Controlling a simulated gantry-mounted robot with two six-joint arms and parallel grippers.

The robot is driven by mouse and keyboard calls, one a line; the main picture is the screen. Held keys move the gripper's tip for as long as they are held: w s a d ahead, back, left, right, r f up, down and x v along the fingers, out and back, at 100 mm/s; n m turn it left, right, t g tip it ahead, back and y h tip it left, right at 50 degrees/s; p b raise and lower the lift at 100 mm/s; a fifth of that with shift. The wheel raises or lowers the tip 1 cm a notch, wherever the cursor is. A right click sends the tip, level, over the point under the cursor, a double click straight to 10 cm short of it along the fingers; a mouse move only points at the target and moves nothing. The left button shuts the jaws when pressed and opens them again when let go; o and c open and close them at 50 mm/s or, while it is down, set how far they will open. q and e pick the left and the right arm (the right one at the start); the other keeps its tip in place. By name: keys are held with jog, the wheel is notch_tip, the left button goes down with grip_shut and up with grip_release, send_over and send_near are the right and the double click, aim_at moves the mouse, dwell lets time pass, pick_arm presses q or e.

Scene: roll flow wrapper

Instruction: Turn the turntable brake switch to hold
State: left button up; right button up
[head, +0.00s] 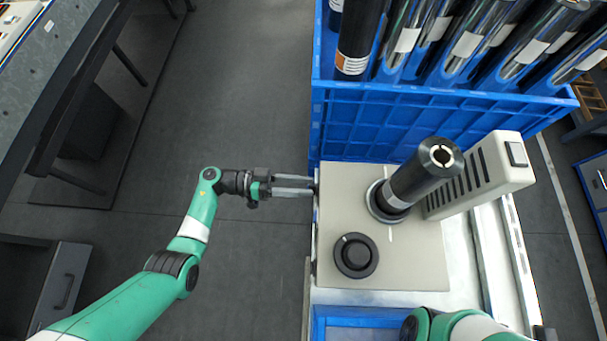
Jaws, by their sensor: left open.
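A round black knob (356,255) with a small pale mark sits on the beige top plate (415,265) of the machine. I cannot tell for certain whether this knob is the turntable brake switch. My left gripper (312,186) comes in from the left, its fingers open and parallel. Its fingertips are at the left edge of the beige plate, up and left of the knob. I cannot tell whether they touch a small part at that edge. My right arm shows only at the bottom right, and its gripper is out of view.
A black cylinder (415,185) with a slotted end rises from a ring on the plate, beside a beige vented housing (485,172). Behind stands a blue crate (400,122) holding several shiny rolls (470,45). The floor left of the machine is clear around my left arm.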

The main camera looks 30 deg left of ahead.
pick_arm(q)
jog(key=shift+w+d, duration=0.15)
jog(key=shift+d, duration=0.1)
grip_shut()
jog(key=shift+m, duration=0.4)
jog(key=shift+s+d+m+p, duration=0.1)
jog(key=shift+s+m+p, duration=0.1)
jog(key=shift+m, duration=2.6)
jog(key=shift+s+d+m+p, duration=0.1)
jog(key=shift+s+m+p, duration=0.1)
jog(key=shift+m, duration=2.6)
